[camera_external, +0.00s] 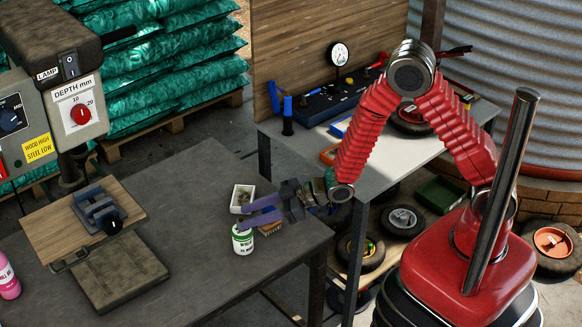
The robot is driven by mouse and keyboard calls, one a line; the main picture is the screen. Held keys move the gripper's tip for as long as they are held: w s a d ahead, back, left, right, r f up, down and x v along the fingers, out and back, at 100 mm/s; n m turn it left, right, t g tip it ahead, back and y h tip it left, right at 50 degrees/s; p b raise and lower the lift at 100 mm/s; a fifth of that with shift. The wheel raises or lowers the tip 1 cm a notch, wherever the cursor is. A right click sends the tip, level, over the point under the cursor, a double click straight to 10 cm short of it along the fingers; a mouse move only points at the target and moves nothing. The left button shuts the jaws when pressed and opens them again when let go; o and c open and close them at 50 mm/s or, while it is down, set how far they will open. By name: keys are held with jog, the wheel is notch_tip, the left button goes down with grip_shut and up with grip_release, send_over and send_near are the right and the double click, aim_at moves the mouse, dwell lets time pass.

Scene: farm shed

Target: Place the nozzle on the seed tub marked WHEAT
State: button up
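A small white tub (243,241) with a green-and-white label stands upright near the right edge of the dark workbench. Its lettering is too small to read surely. My gripper (247,215) has two purple fingers, pointing left, just above and behind this tub. The fingers are spread, with a gap between their tips and nothing clearly seen between them. A small white box (242,197) with dark bits in it sits behind the fingers. A brownish item (270,228) lies partly hidden under the lower finger. I cannot make out a nozzle for sure.
A drill press with a wooden table and a grey vise (100,210) stands on the left of the workbench (190,190). A pink bottle (8,277) is at the far left. A second bench (390,155) with tools is behind my arm. The middle of the workbench is clear.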

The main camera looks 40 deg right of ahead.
jog(key=v, duration=0.8)
jog(key=shift+d, duration=0.2)
jog(key=shift+s+r, duration=0.1)
jog(key=shift+r, duration=0.05)
dwell(0.3)
jog(key=w+d+r+m+h, duration=0.1)
jog(key=d+r+m+h, duration=0.2)
jog(key=d, duration=0.5)
jog(key=w+d+r+m+t+h, duration=0.1)
jog(key=d+r+h, duration=0.2)
jog(key=d+r, duration=0.3)
jog(key=w+d+r+m+h, duration=0.1)
jog(key=d+r+m+h, duration=0.15)
jog(key=d, duration=0.65)
jog(key=s+d+r+m+g+h, duration=0.1)
jog(key=s+d+r, duration=0.3)
jog(key=s, duration=0.5)
jog(key=s+d+r+m+g+h, duration=0.1)
jog(key=s+d+r+m+g, duration=0.1)
jog(key=s+d, duration=0.5)
jog(key=s+r+m, duration=0.1)
jog(key=s+r, duration=0.1)
jog(key=s, duration=0.1)
jog(key=shift+g, duration=0.3)
jog(key=shift+r, duration=0.15)
